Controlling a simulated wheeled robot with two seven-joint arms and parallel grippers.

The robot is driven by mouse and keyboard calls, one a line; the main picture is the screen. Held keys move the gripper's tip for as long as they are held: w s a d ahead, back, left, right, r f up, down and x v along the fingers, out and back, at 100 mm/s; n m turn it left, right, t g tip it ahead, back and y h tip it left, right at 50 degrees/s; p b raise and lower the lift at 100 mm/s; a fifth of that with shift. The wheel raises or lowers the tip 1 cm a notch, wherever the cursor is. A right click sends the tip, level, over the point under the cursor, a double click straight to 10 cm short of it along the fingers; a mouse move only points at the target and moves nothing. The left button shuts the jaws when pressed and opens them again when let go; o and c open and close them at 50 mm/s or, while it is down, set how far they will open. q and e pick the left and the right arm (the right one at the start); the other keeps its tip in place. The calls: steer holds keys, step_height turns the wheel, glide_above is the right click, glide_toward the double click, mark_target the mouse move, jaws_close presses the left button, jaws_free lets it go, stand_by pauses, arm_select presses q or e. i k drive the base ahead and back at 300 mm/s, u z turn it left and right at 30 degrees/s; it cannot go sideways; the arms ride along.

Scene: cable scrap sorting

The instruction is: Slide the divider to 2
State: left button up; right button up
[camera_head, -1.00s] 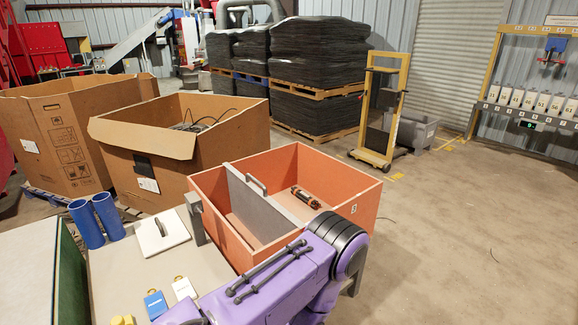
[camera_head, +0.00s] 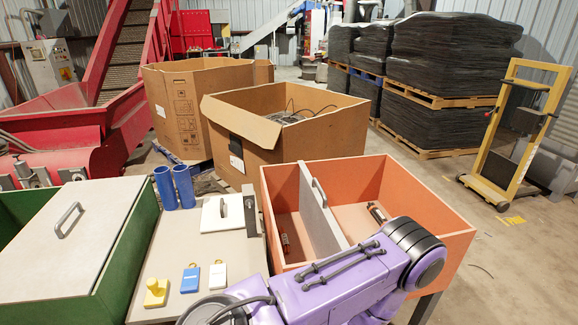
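The divider (camera_head: 322,222) is a grey upright panel with a grey handle (camera_head: 319,192) on its top edge. It stands across the inside of the orange box (camera_head: 425,206), left of the middle, and leaves a narrower left compartment and a wider right one. A small dark and orange piece (camera_head: 377,212) lies in the right compartment. Another small piece (camera_head: 285,243) shows in the left one. No position number is readable on the box now. A purple arm of mine crosses in front and hides part of the box's front. Neither gripper is in view.
Left of the box, a table (camera_head: 188,243) holds a white lidded plate (camera_head: 222,213), blue tubes (camera_head: 174,187), blue and white tags (camera_head: 190,279) and a yellow piece (camera_head: 156,292). A green bin with a pale lid (camera_head: 60,240) stands at far left. Cardboard boxes (camera_head: 262,125) stand behind.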

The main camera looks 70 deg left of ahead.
mark_target(326, 238)
steer(key=u, duration=2.45)
